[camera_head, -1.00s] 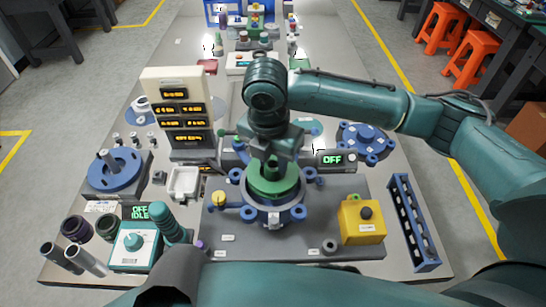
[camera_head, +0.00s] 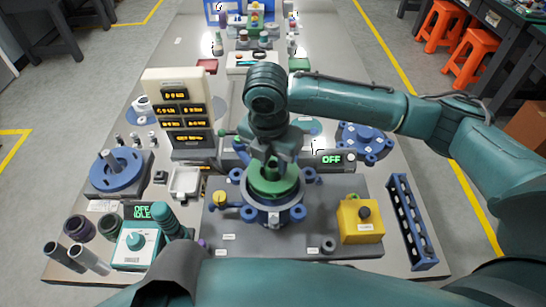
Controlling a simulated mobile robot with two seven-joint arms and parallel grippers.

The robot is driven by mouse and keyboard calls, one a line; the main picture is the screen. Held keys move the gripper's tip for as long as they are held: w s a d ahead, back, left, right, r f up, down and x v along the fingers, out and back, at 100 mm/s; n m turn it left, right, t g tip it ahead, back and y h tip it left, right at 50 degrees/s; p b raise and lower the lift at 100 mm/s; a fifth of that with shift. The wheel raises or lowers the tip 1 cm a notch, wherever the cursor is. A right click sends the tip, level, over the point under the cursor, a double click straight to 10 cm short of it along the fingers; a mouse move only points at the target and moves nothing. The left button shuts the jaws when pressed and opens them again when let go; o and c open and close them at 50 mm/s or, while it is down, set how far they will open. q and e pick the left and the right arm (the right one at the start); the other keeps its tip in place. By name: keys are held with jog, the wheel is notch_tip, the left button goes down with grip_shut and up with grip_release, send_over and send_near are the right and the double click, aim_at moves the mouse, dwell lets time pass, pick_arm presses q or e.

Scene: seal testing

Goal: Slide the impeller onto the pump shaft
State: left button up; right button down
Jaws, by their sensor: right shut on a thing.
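The green impeller (camera_head: 275,184) is a round disc sitting within the blue ring of the pump housing (camera_head: 273,214) at the middle of the table. My right gripper (camera_head: 272,165) comes down from above and is shut at the impeller's centre, holding it. The pump shaft is hidden under the impeller and gripper, so I cannot tell how far the impeller is on it. My left gripper is not seen.
A yellow box with a black button (camera_head: 361,221) stands right of the housing, beside a blue slotted rack (camera_head: 412,222). A panel of displays (camera_head: 181,113) and a blue disc fixture (camera_head: 118,172) stand left. A blue flange (camera_head: 364,143) lies behind right.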

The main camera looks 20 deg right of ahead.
jog(key=shift+f, duration=0.2)
jog(key=shift+f, duration=0.6)
jog(key=c, duration=1)
grip_release()
notch_tip(320, 180, up, 5)
jog(key=p, duration=0.3)
jog(key=shift+s, duration=0.1)
dwell(0.6)
